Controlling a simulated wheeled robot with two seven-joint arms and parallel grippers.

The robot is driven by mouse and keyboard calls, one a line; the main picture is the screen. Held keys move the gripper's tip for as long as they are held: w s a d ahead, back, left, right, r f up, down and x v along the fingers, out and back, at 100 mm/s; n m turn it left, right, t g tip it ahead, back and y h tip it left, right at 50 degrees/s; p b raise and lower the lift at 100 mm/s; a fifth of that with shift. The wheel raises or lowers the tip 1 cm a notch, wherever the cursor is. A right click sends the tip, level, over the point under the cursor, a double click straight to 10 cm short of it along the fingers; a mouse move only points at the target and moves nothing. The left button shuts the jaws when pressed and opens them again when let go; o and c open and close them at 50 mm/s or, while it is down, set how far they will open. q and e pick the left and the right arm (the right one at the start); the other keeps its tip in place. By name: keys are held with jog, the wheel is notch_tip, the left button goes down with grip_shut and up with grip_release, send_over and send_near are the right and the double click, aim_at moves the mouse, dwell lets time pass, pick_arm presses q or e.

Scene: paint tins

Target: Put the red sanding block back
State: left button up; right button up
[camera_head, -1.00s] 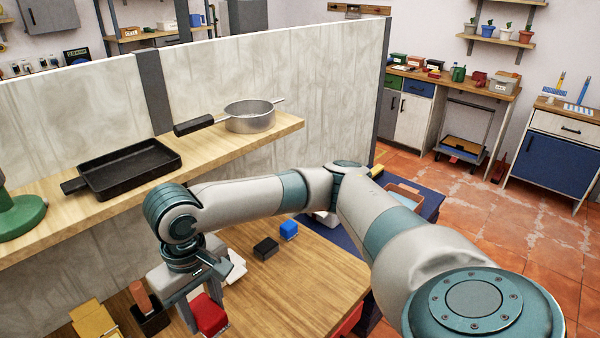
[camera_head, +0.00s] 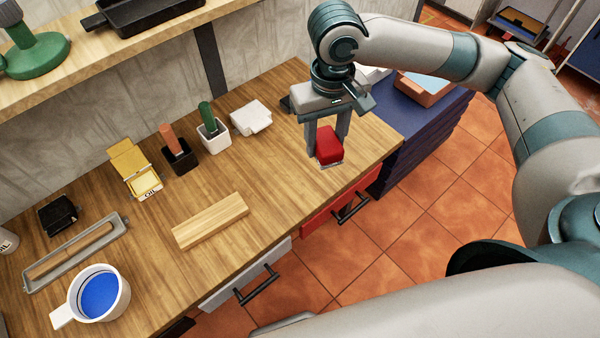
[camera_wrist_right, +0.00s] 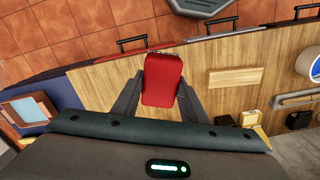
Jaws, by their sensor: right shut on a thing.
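The red sanding block (camera_head: 328,146) is held between the fingers of my right gripper (camera_head: 327,143), above the right part of the wooden worktop near its front edge. It looks red on top with a pale underside. In the right wrist view the red block (camera_wrist_right: 163,80) sits between the two dark fingers of my right gripper (camera_wrist_right: 160,98). My right gripper is shut on it. My left gripper is not in view. The black and blue blocks seen earlier are mostly hidden behind my right gripper.
On the worktop (camera_head: 285,190) are a wooden bar (camera_head: 210,221), a black pot (camera_head: 178,160), a white pot (camera_head: 213,140), a yellow box (camera_head: 138,172), a white object (camera_head: 250,117), a grey tray (camera_head: 36,288) and a cup of blue paint (camera_head: 98,295). A red drawer (camera_head: 325,208) lies below the front edge.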

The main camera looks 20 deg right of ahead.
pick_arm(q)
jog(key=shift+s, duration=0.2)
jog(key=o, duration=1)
pick_arm(e)
jog(key=f+n, duration=0.1)
jog(key=w+f+n, duration=0.1)
jog(key=n, duration=0.1)
jog(key=shift+d+n+p, duration=0.1)
jog(key=shift+n+p, duration=0.2)
jog(key=shift+p, duration=0.1)
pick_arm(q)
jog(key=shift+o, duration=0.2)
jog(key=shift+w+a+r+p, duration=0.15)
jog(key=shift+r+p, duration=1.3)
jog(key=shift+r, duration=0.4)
pick_arm(e)
jog(key=w+d+f+n, duration=0.1)
jog(key=d+f+n, duration=0.1)
jog(key=f+n, duration=0.3)
jog(key=w+d+f+n, duration=0.2)
jog(key=f+n, duration=0.4)
jog(key=n, duration=0.6)
jog(key=shift+d+f+n, duration=0.2)
jog(key=shift+f+n, duration=0.05)
jog(key=shift+n, duration=0.15)
jog(key=shift+w, duration=0.1)
